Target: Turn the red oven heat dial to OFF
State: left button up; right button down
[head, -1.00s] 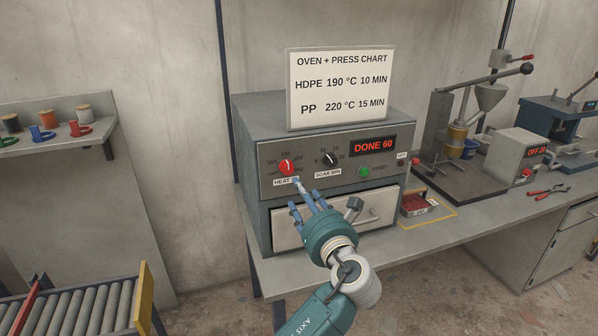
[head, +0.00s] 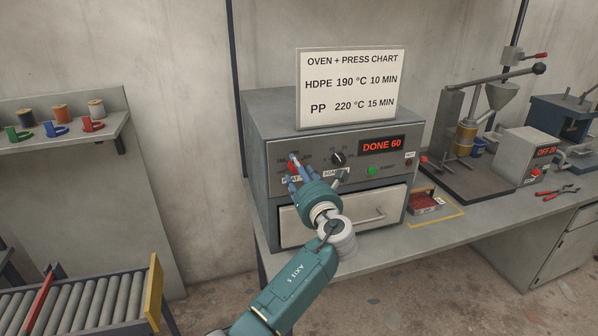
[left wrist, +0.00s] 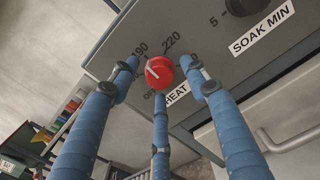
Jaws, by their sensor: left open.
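The red heat dial (head: 293,166) is on the left of the grey oven's front panel, partly hidden by fingers in the head view. In the left wrist view the dial (left wrist: 159,70) shows whole, with a white pointer mark on the left part of its face. My left gripper (head: 296,172) is at the dial. In the left wrist view its blue fingers (left wrist: 158,72) are spread open to the left, right and below the dial. I cannot tell whether they touch it. My right gripper is not in view.
The black soak dial (head: 338,158) is close to the right of my fingers. A green button (head: 372,170) and the drawer handle (head: 362,216) are nearby. The oven stands on a grey bench (head: 400,250).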

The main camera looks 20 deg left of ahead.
pick_arm(q)
jog(key=c, duration=1.2)
jog(key=shift+o, duration=0.2)
jog(key=shift+n+b, duration=8.05)
jog(key=shift+n, duration=3.85)
